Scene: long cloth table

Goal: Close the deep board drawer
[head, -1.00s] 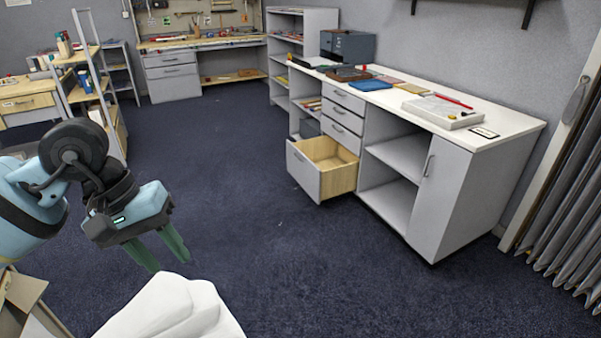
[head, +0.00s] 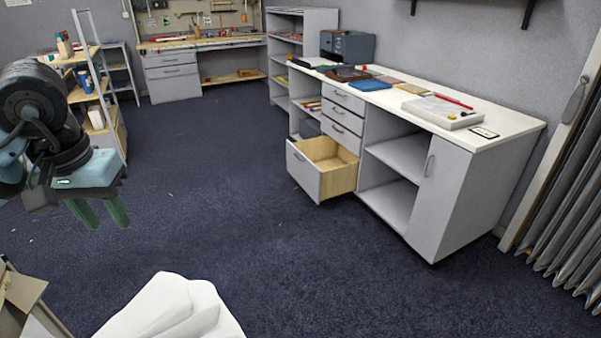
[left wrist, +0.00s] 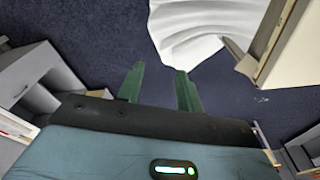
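The deep drawer (head: 303,172) is the lowest in the drawer stack of the long grey cabinet (head: 452,192). It is pulled well out, and its pale wooden inside looks empty. My left gripper (head: 100,222) hangs in the air at the left of the head view, well apart from the drawer. Its two green fingers are spread with nothing between them; they also show in the left wrist view (left wrist: 161,78). My right gripper is in neither view.
Dark carpet (head: 220,215) lies clear between my left gripper and the drawer. A white draped shape (head: 170,312) is low in front, beside an open cardboard-coloured box (head: 25,300). A shelf rack (head: 105,110) stands at left. Books and a tray (head: 440,112) lie on the cabinet top.

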